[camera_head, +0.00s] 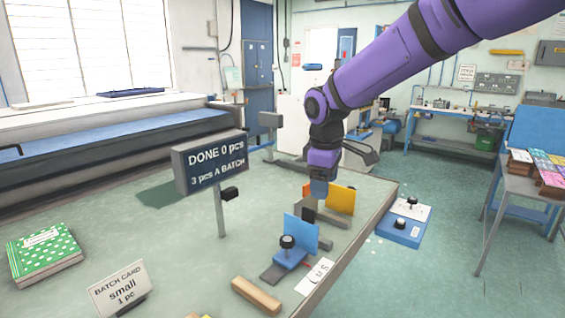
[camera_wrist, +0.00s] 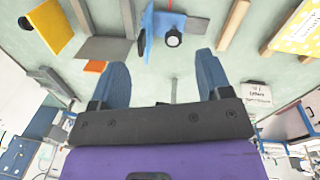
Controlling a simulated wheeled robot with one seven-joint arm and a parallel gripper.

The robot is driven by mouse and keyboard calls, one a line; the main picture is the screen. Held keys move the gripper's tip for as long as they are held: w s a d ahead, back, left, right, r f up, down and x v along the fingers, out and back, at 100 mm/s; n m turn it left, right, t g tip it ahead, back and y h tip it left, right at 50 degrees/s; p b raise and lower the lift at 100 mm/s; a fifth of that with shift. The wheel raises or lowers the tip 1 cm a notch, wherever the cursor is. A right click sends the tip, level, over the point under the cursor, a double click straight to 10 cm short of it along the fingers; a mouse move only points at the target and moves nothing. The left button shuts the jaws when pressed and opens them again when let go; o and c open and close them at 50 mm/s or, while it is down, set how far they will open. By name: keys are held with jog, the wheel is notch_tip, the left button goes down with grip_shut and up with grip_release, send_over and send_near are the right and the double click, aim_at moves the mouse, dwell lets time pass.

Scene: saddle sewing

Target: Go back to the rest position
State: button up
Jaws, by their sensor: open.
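My gripper (camera_head: 319,190) hangs from the purple arm, pointing down above the right part of the grey-green worktable (camera_head: 150,250). In the wrist view its two blue fingers stand wide apart, with nothing between them (camera_wrist: 162,75). A blue upright plate fixture with a black knob (camera_head: 303,233) stands in front of the gripper; it also shows beyond the fingers in the wrist view (camera_wrist: 153,22). A yellow upright plate (camera_head: 340,198) stands just behind and right of the gripper, partly hidden by it. Whether the fingers touch anything on the table is hard to tell.
A sign on a post (camera_head: 210,163) reads "DONE 0 pcs, 3 pcs A BATCH". A batch card (camera_head: 118,288) reads "small 1 pc". A green dotted book (camera_head: 43,253) lies at the left, a wooden bar (camera_head: 256,295) in front. The table's left middle is mostly clear.

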jog(key=s+d+r+m+t, duration=0.2)
jog(key=s+d+r+m, duration=0.6)
jog(key=s+d, duration=0.55)
jog(key=s+d+m+t, duration=0.1)
jog(key=s+d+m, duration=0.1)
jog(key=s, duration=0.6)
jog(key=s+d+m+t, duration=0.1)
jog(key=s+d+m, duration=0.2)
jog(key=s+d, duration=0.2)
jog(key=s, duration=0.3)
jog(key=shift+y, duration=0.3)
